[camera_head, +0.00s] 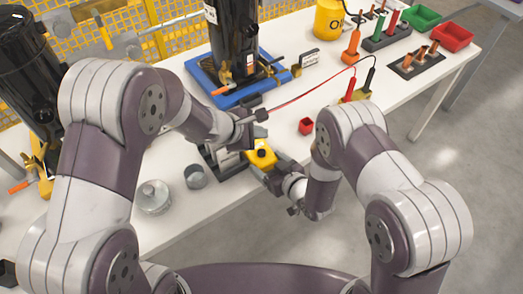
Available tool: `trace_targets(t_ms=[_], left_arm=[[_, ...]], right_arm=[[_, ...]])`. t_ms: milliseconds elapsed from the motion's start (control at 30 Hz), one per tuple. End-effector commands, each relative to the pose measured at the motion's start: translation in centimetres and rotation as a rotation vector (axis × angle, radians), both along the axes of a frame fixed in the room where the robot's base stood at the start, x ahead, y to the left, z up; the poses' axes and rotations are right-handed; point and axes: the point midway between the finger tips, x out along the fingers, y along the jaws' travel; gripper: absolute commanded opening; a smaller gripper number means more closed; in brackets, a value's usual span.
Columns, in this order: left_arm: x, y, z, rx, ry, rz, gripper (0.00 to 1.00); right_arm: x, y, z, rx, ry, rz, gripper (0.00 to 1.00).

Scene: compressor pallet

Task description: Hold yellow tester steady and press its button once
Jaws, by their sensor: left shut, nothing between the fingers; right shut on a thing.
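The yellow tester (266,161) is a small yellow block with a dark round spot on its upper face, near the middle of the camera_head view at the table's front edge. My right gripper (263,170) is shut on the tester from the lower right. My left gripper (260,117) is shut and empty, just above and slightly left of the tester in the picture. The two look apart, but the height between them is hard to judge. The tester's lower side is partly hidden by my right gripper.
A black compressor (232,35) stands on a blue pallet (225,101) behind. Red and black leads run rightward to upright probes (349,90). A small red box (306,126), a glass jar (153,196) and a metal cup (195,176) stand on the white table (290,110). Bins (451,36) are far right.

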Motion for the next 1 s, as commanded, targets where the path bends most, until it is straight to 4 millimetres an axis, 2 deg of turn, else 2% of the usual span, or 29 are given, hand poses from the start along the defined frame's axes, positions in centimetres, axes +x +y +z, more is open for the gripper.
trace_targets(t_ms=[267,300,333,567,667,1000], left_arm=[[0.0,0.0,0.0,0.000,0.000,0.000,0.00],[0.0,0.0,0.0,0.000,0.000,0.000,0.00],[0.0,0.0,0.0,0.000,0.000,0.000,0.00],[0.0,0.0,0.0,0.000,0.000,0.000,0.00],[0.0,0.0,0.0,0.000,0.000,0.000,0.00],[0.0,0.0,0.0,0.000,0.000,0.000,0.00]], right_arm=[[0.0,0.0,0.0,0.001,-0.001,0.000,0.34],[0.0,0.0,0.0,0.001,-0.001,0.000,0.88],[0.0,0.0,0.0,0.001,-0.001,0.000,0.98],[-0.1,-0.1,0.1,0.001,-0.001,0.000,1.00],[-0.8,-0.7,0.5,-0.001,0.000,-0.002,1.00],[-7.1,-5.3,3.7,0.000,0.000,-0.005,1.00]])
